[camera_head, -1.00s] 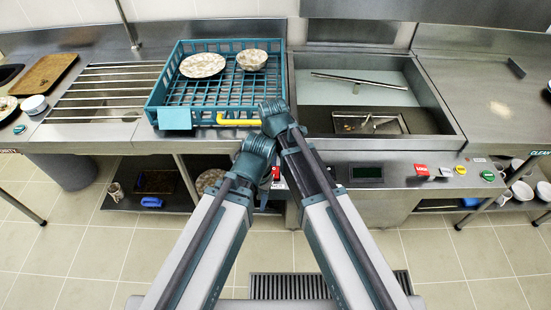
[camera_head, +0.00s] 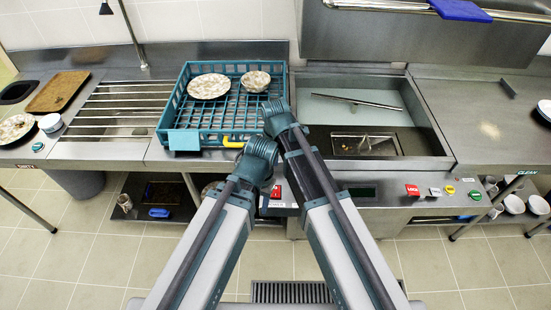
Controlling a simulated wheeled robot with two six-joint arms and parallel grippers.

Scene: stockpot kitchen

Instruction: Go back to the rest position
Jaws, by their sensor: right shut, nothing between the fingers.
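My two arms reach up from the bottom of the head view, and their teal ends meet in front of the counter. My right gripper (camera_head: 277,113) is at the upper end of the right arm, shut and with nothing in it, at the front right corner of the teal rack. My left gripper (camera_head: 262,150) is just below and left of it. Its fingers cannot be made out. The teal dish rack (camera_head: 168,120) holds a speckled plate (camera_head: 209,86) and a speckled bowl (camera_head: 255,81); neither arm holds them.
A sink basin (camera_head: 425,128) lies right of the rack, with a slatted drainboard (camera_head: 115,105) to its left. A brown tray (camera_head: 57,92) and a plate (camera_head: 14,129) are at far left. Shelves with dishes (camera_head: 515,204) are below. The tiled floor (camera_head: 60,265) in front is clear.

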